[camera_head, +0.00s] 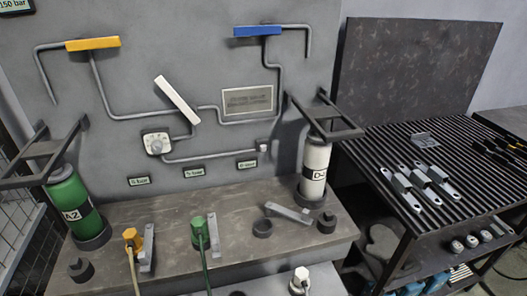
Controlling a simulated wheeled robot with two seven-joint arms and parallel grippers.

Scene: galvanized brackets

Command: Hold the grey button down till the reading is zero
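No grey button stands out for certain. A small light-grey block (263,146) sits at the right end of the lower pipe on the grey wall panel; I cannot tell whether it is a button. A white box with a round dial (156,143) is on the panel to its left; its reading is too small to make out. A dark sign at the top left (15,5) reads "150 bar". Neither of my grippers shows in the head view.
A green cylinder (70,200) and a white cylinder (314,166) stand on the brown bench (170,212), near black frames. Yellow (93,43), white (177,99) and blue (257,31) levers are on the panel. A slatted table (455,150) holding metal brackets stands at right.

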